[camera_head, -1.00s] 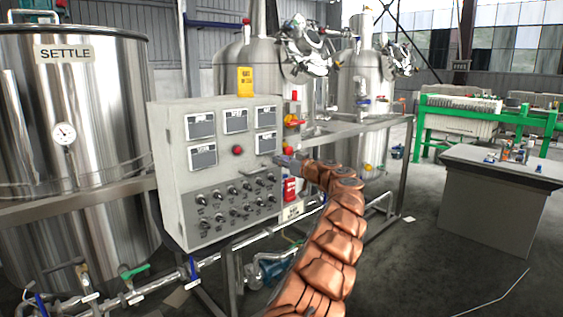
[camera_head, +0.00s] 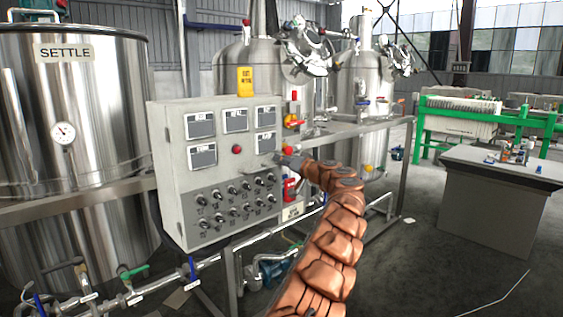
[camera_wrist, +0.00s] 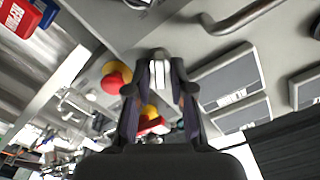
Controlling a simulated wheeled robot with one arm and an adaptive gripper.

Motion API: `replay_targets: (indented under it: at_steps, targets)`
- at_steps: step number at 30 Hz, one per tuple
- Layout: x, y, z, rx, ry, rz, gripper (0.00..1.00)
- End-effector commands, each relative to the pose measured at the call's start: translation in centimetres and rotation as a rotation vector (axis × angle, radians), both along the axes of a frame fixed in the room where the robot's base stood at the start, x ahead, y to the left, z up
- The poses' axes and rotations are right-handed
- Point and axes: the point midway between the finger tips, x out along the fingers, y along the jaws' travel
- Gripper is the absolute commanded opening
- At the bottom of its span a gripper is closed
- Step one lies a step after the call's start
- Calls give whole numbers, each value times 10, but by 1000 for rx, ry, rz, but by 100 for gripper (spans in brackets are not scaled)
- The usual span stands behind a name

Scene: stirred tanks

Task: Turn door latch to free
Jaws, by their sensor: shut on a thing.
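The grey control cabinet (camera_head: 172,150) stands left of centre in the head view, with displays and rows of knobs on its front. My gripper (camera_head: 280,158) is at the right edge of that front, below the lowest right display. In the wrist view my gripper (camera_wrist: 158,84) has its two dark fingers on either side of a small pale door latch (camera_wrist: 158,70) on the cabinet. The fingers are shut on the latch. In the head view the latch is too small and too covered by the gripper to make out its angle.
A red knob (camera_wrist: 115,76) on yellow is close beside my fingers in the wrist view. A bar handle (camera_wrist: 245,18) and display panels (camera_wrist: 228,75) are on the other side. Pipes (camera_head: 150,287) run low before the cabinet. A grey bench (camera_head: 490,205) stands right, with open floor between.

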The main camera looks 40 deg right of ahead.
Motion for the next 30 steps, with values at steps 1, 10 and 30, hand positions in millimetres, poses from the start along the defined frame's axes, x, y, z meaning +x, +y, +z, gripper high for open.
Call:
replay_targets:
  at_steps: [1,10,30]
  targets:
    - [0,0,1,43,-1,0,0]
    - [0,0,1,329,-7,1,0]
    - [0,-1,-2,869,-17,0,0]
